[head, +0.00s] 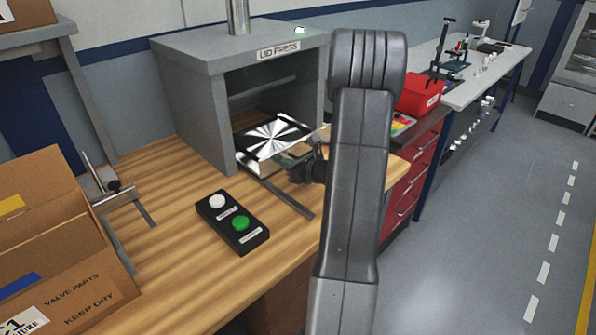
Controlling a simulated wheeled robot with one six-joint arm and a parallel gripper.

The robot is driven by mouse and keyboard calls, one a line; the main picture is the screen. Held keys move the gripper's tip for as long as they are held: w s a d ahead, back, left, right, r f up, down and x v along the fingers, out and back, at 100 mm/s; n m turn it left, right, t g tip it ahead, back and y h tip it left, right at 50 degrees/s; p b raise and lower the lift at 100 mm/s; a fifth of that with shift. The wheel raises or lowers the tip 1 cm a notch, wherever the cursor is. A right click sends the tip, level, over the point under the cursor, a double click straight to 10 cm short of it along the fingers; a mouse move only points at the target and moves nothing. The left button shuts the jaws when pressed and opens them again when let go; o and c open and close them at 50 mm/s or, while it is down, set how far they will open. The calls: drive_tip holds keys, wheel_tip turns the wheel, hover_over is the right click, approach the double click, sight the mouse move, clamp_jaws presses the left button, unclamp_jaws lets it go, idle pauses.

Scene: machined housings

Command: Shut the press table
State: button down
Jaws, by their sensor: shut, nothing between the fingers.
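The lid press (192,90) is a grey box with an open front, standing on the wooden bench. Its press table (268,136), a plate with a black and white ray pattern, sits partly out of the opening. Two rails run forward from under it; the front one (285,198) reaches well out over the bench. My gripper (303,174) is dark and shut, low at the right front of the table. My arm hides part of it, and I cannot tell whether it touches the table.
A black control box (232,221) with a white and a green button lies on the bench in front of the press. Cardboard boxes (62,240) and a metal fixture (112,190) stand at left. A red bin (418,93) sits behind my arm at right.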

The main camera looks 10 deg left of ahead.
sight(263, 153)
drive_tip(key=w+a, duration=0.2)
drive_tip(key=a, duration=0.1)
drive_tip(key=w+a, duration=0.2)
drive_tip(key=a, duration=0.2)
drive_tip(key=w+a, duration=0.3)
drive_tip(key=shift+a, duration=0.4)
drive_tip(key=shift+w+a, duration=0.15)
drive_tip(key=shift+a, duration=0.05)
drive_tip(key=shift+r, duration=0.25)
drive_tip(key=shift+d+f+b, duration=0.25)
drive_tip(key=shift+d+b, duration=0.05)
drive_tip(key=shift+d, duration=0.1)
drive_tip(key=v, duration=0.4)
drive_tip(key=b+v, duration=0.1)
drive_tip(key=v, duration=0.8)
drive_tip(key=shift+s+d+f, duration=0.2)
drive_tip(key=shift+s+f, duration=0.1)
drive_tip(key=shift+f, duration=0.05)
